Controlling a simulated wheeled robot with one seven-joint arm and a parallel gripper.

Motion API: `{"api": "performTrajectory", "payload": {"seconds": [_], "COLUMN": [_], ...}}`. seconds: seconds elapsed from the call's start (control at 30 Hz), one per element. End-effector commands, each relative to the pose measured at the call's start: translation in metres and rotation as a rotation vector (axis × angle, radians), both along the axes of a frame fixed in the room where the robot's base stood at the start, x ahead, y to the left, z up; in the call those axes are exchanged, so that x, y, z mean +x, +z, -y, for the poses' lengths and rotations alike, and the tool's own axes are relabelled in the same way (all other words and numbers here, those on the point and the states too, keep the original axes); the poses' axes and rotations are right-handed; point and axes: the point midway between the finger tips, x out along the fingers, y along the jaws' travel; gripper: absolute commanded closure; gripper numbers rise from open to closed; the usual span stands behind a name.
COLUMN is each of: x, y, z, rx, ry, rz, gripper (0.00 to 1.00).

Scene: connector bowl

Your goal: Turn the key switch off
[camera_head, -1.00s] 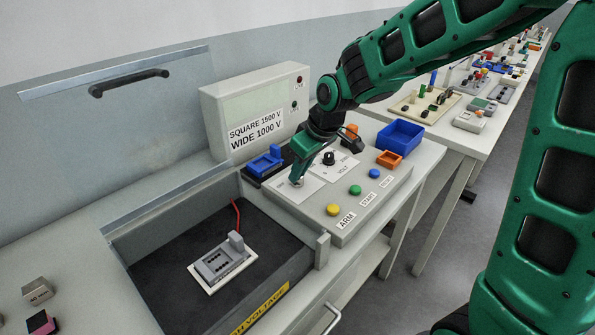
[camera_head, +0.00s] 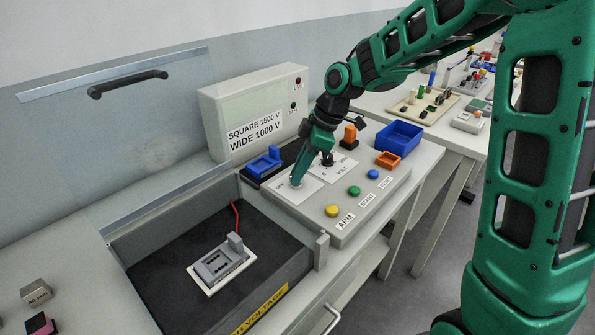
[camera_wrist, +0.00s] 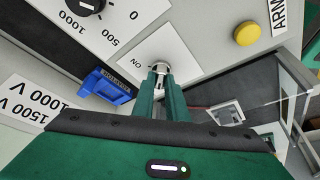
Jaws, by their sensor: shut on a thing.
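The key switch (camera_wrist: 160,68) sits on a white plate (camera_wrist: 150,45) on the grey control panel, with the word "ON" beside it in the wrist view. My gripper (camera_wrist: 161,80) is shut on the key of the switch. The fingers hide most of the key, so its exact angle is hard to tell. In the head view my gripper (camera_head: 297,181) points down at the left plate of the panel (camera_head: 350,231), left of the black VOLT dial (camera_head: 327,159).
Yellow (camera_head: 332,210), green (camera_head: 354,191) and blue (camera_head: 373,174) buttons line the panel's front. A blue connector (camera_head: 264,162) lies behind. An open test bay (camera_head: 160,270) lies left.

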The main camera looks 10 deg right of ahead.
Motion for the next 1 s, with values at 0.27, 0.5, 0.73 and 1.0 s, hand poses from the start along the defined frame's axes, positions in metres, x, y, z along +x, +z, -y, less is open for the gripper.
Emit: {"api": "performTrajectory", "payload": {"seconds": [0.27,0.5,0.73,1.0], "x": [0.0027,0.0031,0.0025,0.0016], "y": [-0.0001,0.0000,0.0001,0.0019], "z": [0.0041,0.0044,0.0032,0.0024], "rx": [-0.003,-0.004,-0.003,-0.001], "ry": [0.023,0.023,0.025,0.027], "rz": [0.002,0.002,0.002,0.001], "gripper": [1.00,1.00,0.69,0.69]}}
